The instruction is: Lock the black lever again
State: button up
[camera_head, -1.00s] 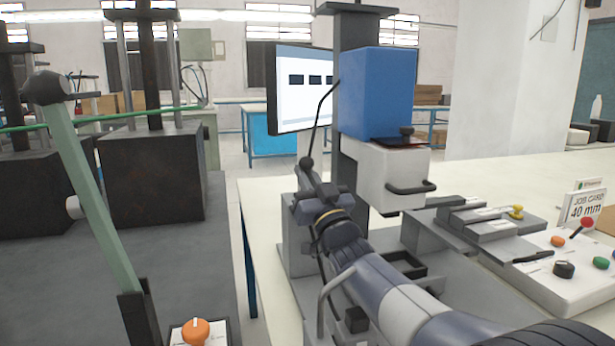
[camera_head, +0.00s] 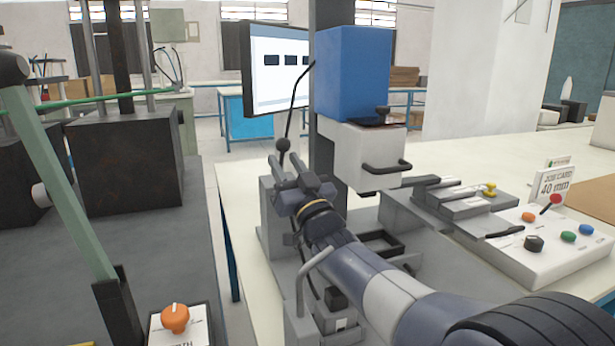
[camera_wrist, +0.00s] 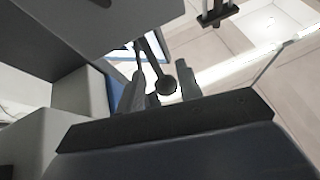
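The black lever (camera_head: 298,105) is a thin rod slanting down and left from the side of the blue press head. It ends in a black ball knob (camera_head: 283,145). My gripper (camera_head: 288,170) is just below the knob, with its fingers pointing up toward it. In the wrist view the knob (camera_wrist: 167,86) shows between the two fingers of my gripper (camera_wrist: 162,90), with a gap on each side. The fingers are open and hold nothing. How deep the knob sits between them cannot be told.
The blue press head (camera_head: 352,75) and its white block (camera_head: 362,155) stand just right of the lever. A control panel (camera_head: 560,255) with knobs and a job card (camera_head: 553,186) is at right. A green lever arm (camera_head: 55,180) and orange knob (camera_head: 175,318) are at left.

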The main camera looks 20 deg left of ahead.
jog(key=s+d, duration=0.7)
jog(key=d, duration=0.1)
jog(key=shift+d, duration=0.25)
jog(key=shift+r, duration=0.1)
